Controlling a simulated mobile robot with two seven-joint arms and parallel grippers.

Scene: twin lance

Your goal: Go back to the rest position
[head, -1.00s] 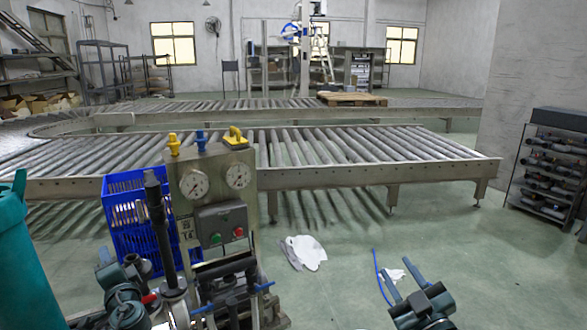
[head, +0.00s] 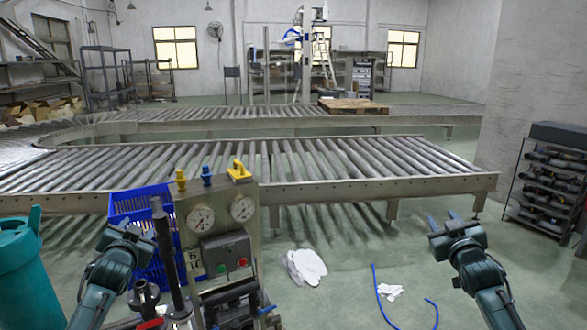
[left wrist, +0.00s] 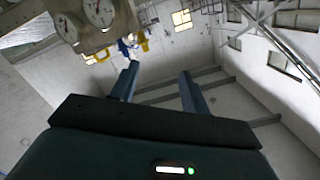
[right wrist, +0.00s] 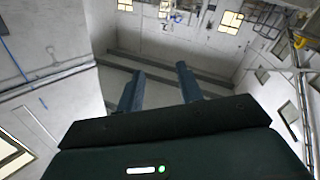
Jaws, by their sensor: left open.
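My left gripper (head: 136,228) is raised at the left of the head view, in front of the blue crate and left of the gauge panel. In the left wrist view its two fingers (left wrist: 158,72) stand apart with nothing between them. My right gripper (head: 444,220) is raised at the right, over open floor. In the right wrist view its fingers (right wrist: 160,70) are also apart and empty. The gauge panel (head: 245,235) has two dials, a red and a green button, and yellow and blue handles on top. A dark upright lance-like tube (head: 163,245) stands at its left.
A blue crate (head: 128,205) stands behind the panel. A teal bin (head: 18,270) is at the left edge. A roller conveyor (head: 370,188) crosses ahead. White cloth (head: 305,267) and a blue hose (head: 378,290) lie on the floor. A rack (head: 548,180) stands right.

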